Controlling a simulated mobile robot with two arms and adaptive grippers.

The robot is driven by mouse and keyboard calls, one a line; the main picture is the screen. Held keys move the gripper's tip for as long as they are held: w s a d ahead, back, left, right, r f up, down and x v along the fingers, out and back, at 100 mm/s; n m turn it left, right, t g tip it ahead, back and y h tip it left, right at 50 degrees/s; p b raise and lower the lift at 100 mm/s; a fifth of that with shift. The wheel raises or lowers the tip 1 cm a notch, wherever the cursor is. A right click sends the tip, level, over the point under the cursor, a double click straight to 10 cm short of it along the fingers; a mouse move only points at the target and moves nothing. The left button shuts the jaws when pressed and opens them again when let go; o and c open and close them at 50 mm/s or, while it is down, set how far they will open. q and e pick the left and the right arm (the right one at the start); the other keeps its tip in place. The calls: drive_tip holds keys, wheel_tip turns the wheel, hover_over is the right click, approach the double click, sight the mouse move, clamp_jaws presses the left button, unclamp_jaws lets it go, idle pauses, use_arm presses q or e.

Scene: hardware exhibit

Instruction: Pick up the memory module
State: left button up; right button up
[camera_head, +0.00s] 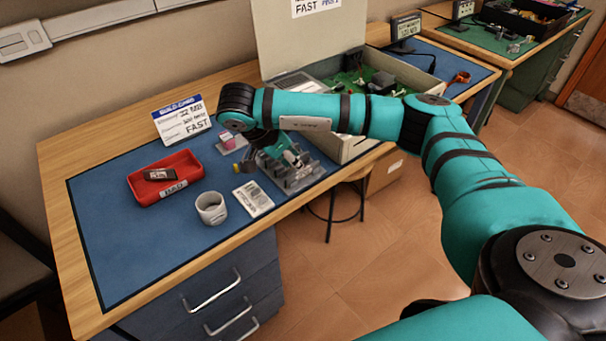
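My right arm reaches in from the right, and its gripper (288,156) points down at a grey slotted rack (298,182) on the blue mat. The teal gripper body and the wrist cover part of the rack. The fingertips are too small and hidden to tell whether they are open or shut. I cannot clearly make out a memory module in or at the rack. A small dark labelled piece (159,174) lies in a red tray (172,190) at the left; I cannot tell what it is. My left gripper is not in view.
A white cup (211,208) and a printed card (253,199) lie left of the rack. A small pink item (228,141) and a build card (183,121) stand behind. An open case (407,76) with green boards is at the back right. The mat's front left is clear.

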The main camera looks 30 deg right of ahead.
sight(302, 170)
drive_tip(key=p+x, duration=0.1)
drive_tip(key=x, duration=0.3)
drive_tip(key=shift+s+d+f, duration=0.15)
drive_tip(key=shift+d+f, duration=0.05)
drive_tip(key=shift+d, duration=0.05)
drive_tip(key=shift+f, duration=0.15)
drive_tip(key=shift+f+b, duration=0.25)
drive_tip(key=shift+b, duration=0.05)
drive_tip(key=shift+c, duration=0.2)
clamp_jaws()
